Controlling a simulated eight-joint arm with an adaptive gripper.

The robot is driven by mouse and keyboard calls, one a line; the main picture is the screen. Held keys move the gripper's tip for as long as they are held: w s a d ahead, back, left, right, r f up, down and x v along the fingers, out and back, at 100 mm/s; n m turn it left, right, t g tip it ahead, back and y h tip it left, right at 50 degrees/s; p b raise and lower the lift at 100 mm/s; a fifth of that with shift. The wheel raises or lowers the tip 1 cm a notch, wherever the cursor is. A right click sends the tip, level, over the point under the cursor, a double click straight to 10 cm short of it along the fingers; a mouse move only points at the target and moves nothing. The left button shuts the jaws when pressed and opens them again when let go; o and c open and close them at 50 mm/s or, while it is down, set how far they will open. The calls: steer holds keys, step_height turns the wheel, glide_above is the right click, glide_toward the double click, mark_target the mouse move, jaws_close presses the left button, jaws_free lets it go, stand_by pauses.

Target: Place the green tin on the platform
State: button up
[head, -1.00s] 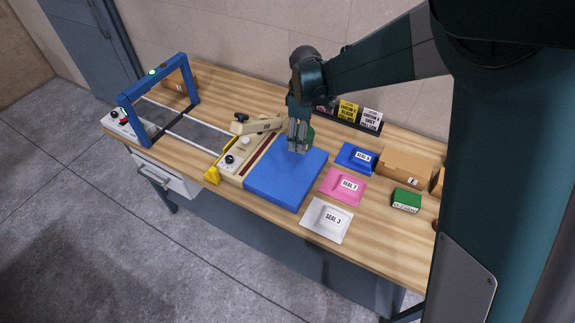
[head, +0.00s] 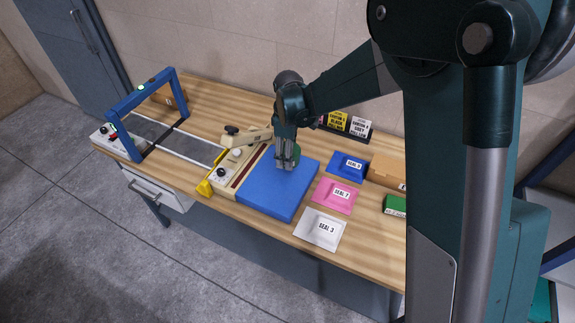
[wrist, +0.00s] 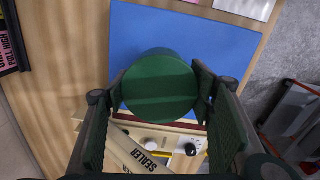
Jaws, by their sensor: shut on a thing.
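The round green tin (wrist: 160,88) is between the fingers of my gripper (wrist: 161,78) in the wrist view, and my gripper is shut on it. In the head view my gripper (head: 287,163) points down over the back part of the blue platform (head: 275,192). Only a sliver of the tin (head: 297,153) shows beside the fingers there. The platform (wrist: 215,45) also shows behind the tin in the wrist view. I cannot tell whether the tin touches the platform.
The beige sealer (head: 248,138) with its lever stands left of the platform. Blue, pink and white seal packets (head: 320,229) lie to the right, with a cardboard box (head: 386,171) and a green box (head: 395,205). A blue-framed machine (head: 143,112) stands at the left.

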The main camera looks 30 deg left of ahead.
steer(key=shift+f, duration=1.15)
steer(key=shift+f+p, duration=0.35)
steer(key=shift+f, duration=1.5)
steer(key=shift+f, duration=0.15)
steer(key=o, duration=1.3)
steer(key=shift+c, duration=0.2)
steer(key=shift+r, duration=0.2)
steer(key=shift+r+b, duration=0.55)
steer(key=shift+r, duration=5.4)
steer(key=shift+d, duration=0.1)
